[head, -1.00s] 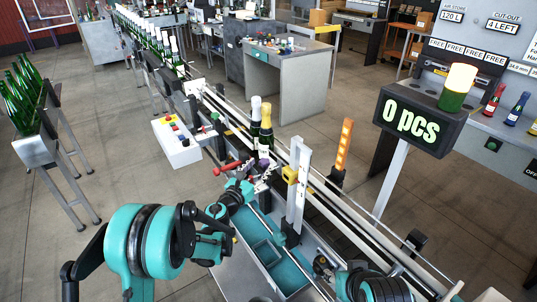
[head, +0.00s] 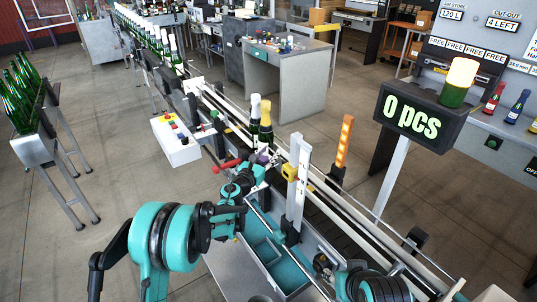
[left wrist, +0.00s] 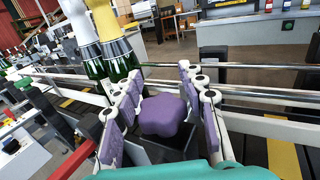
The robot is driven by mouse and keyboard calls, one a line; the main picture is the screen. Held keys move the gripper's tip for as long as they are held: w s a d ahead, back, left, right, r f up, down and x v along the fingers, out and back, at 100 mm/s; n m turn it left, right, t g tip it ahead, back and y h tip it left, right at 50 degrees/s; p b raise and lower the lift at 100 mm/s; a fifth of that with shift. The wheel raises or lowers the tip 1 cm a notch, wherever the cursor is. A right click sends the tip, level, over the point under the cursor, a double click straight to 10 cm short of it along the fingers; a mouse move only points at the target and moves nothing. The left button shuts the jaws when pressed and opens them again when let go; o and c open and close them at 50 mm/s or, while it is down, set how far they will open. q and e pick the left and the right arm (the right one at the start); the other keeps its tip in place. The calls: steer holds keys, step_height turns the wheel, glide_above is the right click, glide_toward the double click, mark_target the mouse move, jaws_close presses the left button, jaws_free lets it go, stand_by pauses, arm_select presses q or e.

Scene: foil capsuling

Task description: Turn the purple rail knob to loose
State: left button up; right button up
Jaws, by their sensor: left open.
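The purple rail knob (left wrist: 162,115) is a lobed, star-like knob on a dark block beside the conveyor rail. In the left wrist view it sits between the two purple-padded fingers of my left gripper (left wrist: 164,90). The fingers are apart, one on each side of the knob, and I see a gap at the right. In the head view my left gripper (head: 260,168) is at the near side of the conveyor, and the knob is hard to make out among the fingers. My right arm (head: 372,286) shows at the bottom; its fingers cannot be made out.
Two foil-topped bottles (head: 265,128) stand on the conveyor just behind the knob. A red handle (head: 226,165) lies left of the gripper. A white upright post (head: 299,185) with a yellow sensor stands to the right. A white button box (head: 177,140) is further left.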

arm_select(q)
jaws_close()
steer(key=shift+y, duration=0.3)
steer(key=shift+w+a+n+t+y+b, duration=0.1)
steer(key=shift+a+n+t+y+b, duration=0.25)
steer(key=shift+n+y, duration=1.15)
steer(key=shift+w+a+n+t+y+b, duration=0.1)
steer(key=shift+a+n+t+y+b, duration=0.25)
steer(key=shift+n+y, duration=1.15)
steer(key=shift+a+n+t+y+b, duration=0.35)
steer(key=shift+n+y, duration=0.35)
steer(key=shift+y, duration=1.6)
steer(key=shift+a, duration=0.1)
steer(key=o, duration=0.6)
jaws_free()
